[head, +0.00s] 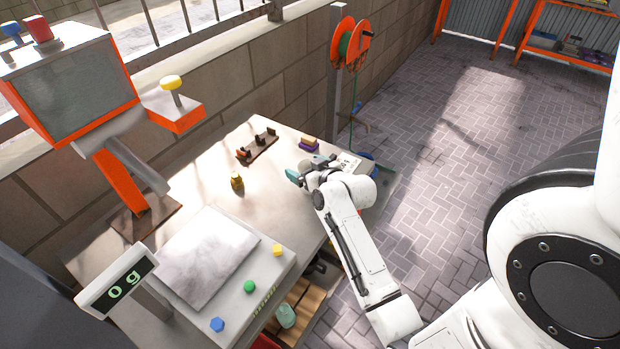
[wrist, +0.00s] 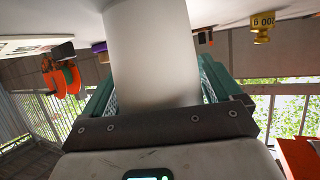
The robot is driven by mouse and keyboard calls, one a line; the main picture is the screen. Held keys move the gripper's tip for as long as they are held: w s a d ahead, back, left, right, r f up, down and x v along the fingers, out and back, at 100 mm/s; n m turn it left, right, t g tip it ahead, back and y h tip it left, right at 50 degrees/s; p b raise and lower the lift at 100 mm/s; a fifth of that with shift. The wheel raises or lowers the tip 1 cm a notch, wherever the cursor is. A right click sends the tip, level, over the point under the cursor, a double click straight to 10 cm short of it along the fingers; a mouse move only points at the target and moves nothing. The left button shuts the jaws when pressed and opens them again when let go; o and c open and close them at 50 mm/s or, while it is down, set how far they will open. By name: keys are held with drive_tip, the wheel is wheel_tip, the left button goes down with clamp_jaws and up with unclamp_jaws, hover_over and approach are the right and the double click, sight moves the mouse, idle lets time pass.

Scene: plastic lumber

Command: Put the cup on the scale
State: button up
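The cup, a plain white cylinder (wrist: 152,55), fills the space between the two green fingers of my gripper (wrist: 160,85) in the wrist view. Its sides run close along both fingers; whether they touch or grip cannot be told. In the head view my gripper (head: 300,174) is low over the far right end of the table, one teal finger showing; the cup is hidden there. The scale, with a grey square plate (head: 205,258) and a display (head: 116,281) reading 0 g, sits at the table's near left. Its plate is empty.
A brass weight (head: 237,183) stands between scale and gripper. A dark rack with small items (head: 257,146) and stacked colored blocks (head: 309,143) lie farther back.

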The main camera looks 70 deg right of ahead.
drive_tip(key=c, duration=0.9)
drive_tip(key=shift+r, duration=0.15)
drive_tip(key=shift+r, duration=0.6)
drive_tip(key=s+a+r, duration=0.2)
drive_tip(key=s+r, duration=0.2)
drive_tip(key=s+a+r+b, duration=0.1)
drive_tip(key=s+a+r, duration=0.2)
drive_tip(key=s, duration=0.1)
drive_tip(key=s+a+r+b, duration=0.1)
drive_tip(key=s+a+r, duration=0.1)
drive_tip(key=s+r, duration=0.2)
drive_tip(key=shift+a+r, duration=0.15)
drive_tip(key=shift+r, duration=0.15)
